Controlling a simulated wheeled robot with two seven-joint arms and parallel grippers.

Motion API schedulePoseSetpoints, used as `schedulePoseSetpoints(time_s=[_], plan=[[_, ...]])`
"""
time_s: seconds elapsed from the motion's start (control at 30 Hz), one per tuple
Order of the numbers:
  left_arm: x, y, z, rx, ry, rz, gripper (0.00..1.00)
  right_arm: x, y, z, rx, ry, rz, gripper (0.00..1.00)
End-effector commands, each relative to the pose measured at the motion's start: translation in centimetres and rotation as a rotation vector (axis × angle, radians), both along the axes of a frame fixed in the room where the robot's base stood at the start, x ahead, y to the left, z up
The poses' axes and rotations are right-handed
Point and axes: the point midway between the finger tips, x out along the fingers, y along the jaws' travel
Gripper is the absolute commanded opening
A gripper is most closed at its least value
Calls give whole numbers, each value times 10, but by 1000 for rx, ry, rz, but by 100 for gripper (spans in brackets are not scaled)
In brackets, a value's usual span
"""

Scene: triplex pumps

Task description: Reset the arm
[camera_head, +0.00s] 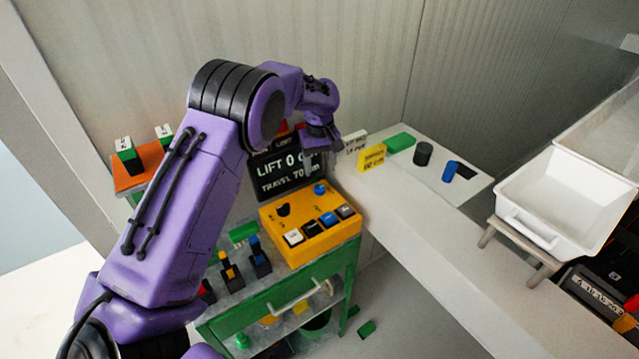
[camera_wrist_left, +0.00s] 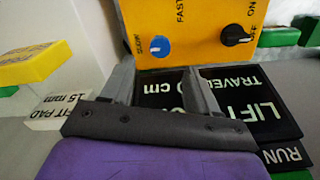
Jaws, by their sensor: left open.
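My left arm is purple and reaches from the lower left up over the green cart (camera_head: 275,298) in the head view. Its gripper (camera_head: 316,158) hangs in front of the right part of the black display (camera_head: 268,188), which reads "LIFT 0" and "TRAVEL 70 cm" and is partly hidden. In the left wrist view the gripper (camera_wrist_left: 157,68) is open, with nothing between its fingers. The display (camera_wrist_left: 235,100) and the yellow control box (camera_wrist_left: 196,28) lie beyond the fingers. The box also shows in the head view (camera_head: 308,238), with knobs and several buttons. My right gripper is not in view.
A white bench (camera_head: 420,165) stands to the right with a yellow block (camera_head: 372,158), a green block (camera_head: 400,142), a black cylinder (camera_head: 423,154) and a blue cylinder (camera_head: 449,171). A white bin (camera_head: 565,200) sits further right. A wall closes the back.

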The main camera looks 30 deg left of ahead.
Motion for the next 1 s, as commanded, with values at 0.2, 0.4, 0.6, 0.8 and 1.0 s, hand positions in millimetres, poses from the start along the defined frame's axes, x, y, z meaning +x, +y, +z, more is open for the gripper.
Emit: schedulePoseSetpoints(time_s=[0.2,0.4,0.6,0.8,1.0], plan=[[0,0,31,-1,-1,-1,60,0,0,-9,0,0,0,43],[0,0,36,-1,1,0,60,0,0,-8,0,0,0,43],[0,0,36,0,0,0,60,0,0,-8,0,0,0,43],[-1,-4,30,-12,5,14,60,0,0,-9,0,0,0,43],[-25,-83,-46,-211,106,319,60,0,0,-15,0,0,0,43]])
